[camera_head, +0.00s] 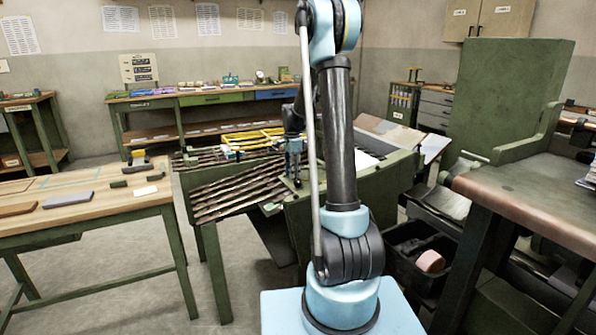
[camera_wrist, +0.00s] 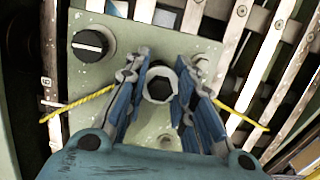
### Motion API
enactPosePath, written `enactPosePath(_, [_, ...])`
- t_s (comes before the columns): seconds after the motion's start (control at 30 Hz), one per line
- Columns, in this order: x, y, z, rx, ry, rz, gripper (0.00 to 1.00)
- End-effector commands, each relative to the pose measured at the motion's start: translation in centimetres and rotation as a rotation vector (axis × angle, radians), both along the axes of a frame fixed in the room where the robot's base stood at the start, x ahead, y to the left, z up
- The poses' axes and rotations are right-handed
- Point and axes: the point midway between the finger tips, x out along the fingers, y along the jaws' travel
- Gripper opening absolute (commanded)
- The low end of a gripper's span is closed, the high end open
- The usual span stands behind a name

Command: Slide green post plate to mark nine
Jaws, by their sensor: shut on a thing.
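The pale green post plate (camera_wrist: 150,45) fills the middle of the wrist view. An upright dark post with a hexagonal rim (camera_wrist: 160,86) stands on it. My gripper (camera_wrist: 161,78) has its blue-padded fingers on both sides of this post and is shut on it. A black knob with a white line (camera_wrist: 90,45) sits on the plate to the left. In the head view my gripper (camera_head: 293,150) points down over the work table, and a bit of the plate (camera_head: 296,183) shows below it.
A yellow cord (camera_wrist: 80,103) passes on both sides of my fingers. Rusty slats (camera_head: 235,190) and a yellow tray (camera_head: 250,138) lie on the table. A wooden bench (camera_head: 85,200) stands left, a green press-like machine (camera_head: 510,95) right.

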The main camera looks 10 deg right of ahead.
Motion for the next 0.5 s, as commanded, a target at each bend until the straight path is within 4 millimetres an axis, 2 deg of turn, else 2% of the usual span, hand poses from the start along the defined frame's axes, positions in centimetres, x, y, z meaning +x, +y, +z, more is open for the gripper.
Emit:
enactPosePath(0.03, [-0.1, 1.1, -0.1, 0.002, -0.003, 0.006, 0.00])
enactPosePath(0.17, [-0.6, 2.6, -0.4, 0.002, -0.003, 0.004, 0.00])
enactPosePath(0.47, [-0.6, 2.7, -0.4, 0.002, -0.004, 0.002, 0.00])
enactPosePath(0.5, [-0.6, 2.7, -0.4, 0.002, -0.004, 0.001, 0.32])
